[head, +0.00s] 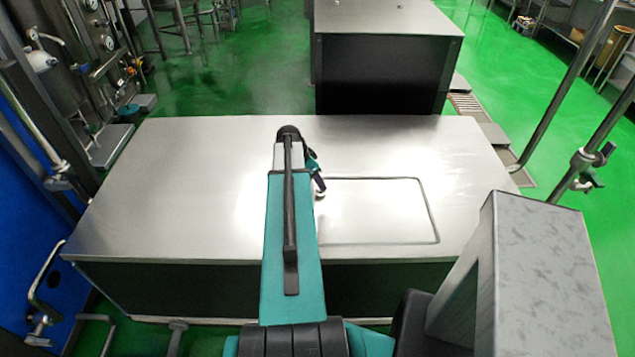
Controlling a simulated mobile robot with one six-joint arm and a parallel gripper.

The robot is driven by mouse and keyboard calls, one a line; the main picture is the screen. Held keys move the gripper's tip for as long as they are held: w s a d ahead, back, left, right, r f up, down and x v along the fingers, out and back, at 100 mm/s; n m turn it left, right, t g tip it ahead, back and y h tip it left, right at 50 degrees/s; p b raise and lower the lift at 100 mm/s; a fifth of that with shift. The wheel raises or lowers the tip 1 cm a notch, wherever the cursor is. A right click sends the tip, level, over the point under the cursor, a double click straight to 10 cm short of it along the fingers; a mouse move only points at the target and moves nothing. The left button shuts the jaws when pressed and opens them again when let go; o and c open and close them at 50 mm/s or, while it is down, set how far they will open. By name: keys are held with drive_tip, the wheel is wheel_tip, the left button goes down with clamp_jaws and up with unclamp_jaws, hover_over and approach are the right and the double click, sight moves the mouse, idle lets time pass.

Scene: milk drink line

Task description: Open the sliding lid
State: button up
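A flat rectangular panel (385,212), which looks like the sliding lid, lies flush in the top of a steel counter (175,190). A thin dark outline marks its top, right and bottom edges. My teal arm hides its left edge. No handle can be made out on it. The end of my arm, with my gripper (319,189), shows only as a small dark and teal part beside the arm, near the panel's upper left corner. I cannot tell whether it touches the panel or whether its fingers are open.
The counter top is otherwise bare, with free room left and right. A second steel-topped block (385,25) stands behind it. Pipes and gauges (95,50) line the left side. Slanted metal posts (570,85) stand at the right. The floor (235,70) is green.

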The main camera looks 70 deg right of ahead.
drive_tip(key=shift+p+x, duration=0.35)
drive_tip(key=shift+x, duration=1.2)
drive_tip(key=shift+c, duration=0.3)
clamp_jaws()
